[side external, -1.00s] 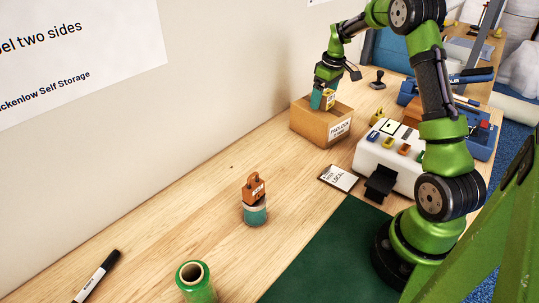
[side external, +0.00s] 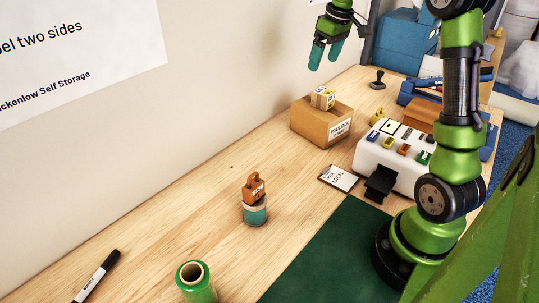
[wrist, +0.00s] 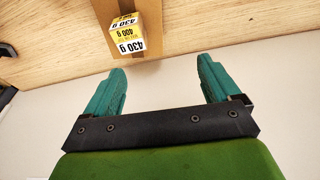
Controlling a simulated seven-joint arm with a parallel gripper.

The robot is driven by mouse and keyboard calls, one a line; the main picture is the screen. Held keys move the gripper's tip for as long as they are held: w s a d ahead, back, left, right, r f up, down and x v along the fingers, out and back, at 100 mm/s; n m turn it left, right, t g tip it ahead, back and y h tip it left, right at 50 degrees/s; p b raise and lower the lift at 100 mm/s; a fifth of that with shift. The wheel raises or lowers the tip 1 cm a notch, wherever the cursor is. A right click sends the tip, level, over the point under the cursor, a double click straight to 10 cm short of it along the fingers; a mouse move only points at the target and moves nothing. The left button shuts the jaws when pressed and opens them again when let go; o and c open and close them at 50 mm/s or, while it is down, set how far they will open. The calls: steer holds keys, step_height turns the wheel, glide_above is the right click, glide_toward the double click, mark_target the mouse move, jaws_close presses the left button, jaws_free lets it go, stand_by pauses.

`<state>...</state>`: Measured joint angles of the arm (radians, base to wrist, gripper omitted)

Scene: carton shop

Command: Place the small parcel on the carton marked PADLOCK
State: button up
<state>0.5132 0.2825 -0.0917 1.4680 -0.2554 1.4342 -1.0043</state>
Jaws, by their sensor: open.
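The small parcel (side external: 322,97) is a little box with yellow and white label faces. It rests on top of the brown carton (side external: 309,125), whose white label reads PADLOCK as far as I can make it out. My gripper (side external: 324,58) is open and empty, raised above the parcel and apart from it. In the wrist view the parcel (wrist: 127,35) shows "430 g" labels and lies beyond my open fingertips (wrist: 162,80). The parcel sits on the carton's top, with bare cardboard around it.
A padlock-shaped brown item on a teal tin (side external: 255,213) stands mid-table. A white device (side external: 390,160) with coloured pieces, a small labelled card (side external: 338,178) and a black stamp (side external: 378,80) lie near the carton. A green roll (side external: 196,280) and a marker (side external: 96,276) are in front.

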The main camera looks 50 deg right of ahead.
steer(key=s+a+r+m+t, duration=0.1)
steer(key=s+a+r, duration=0.15)
steer(key=a, duration=0.55)
steer(key=s+a+r+t, duration=0.1)
steer(key=s+a, duration=0.2)
steer(key=a, duration=0.5)
steer(key=s+a+f+m+t+y, duration=0.2)
steer(key=s+a+f, duration=0.2)
steer(key=s+a, duration=0.6)
steer(key=shift+s+a+f+t, duration=0.2)
steer(key=shift+s+a+t, duration=0.1)
steer(key=shift+a, duration=0.05)
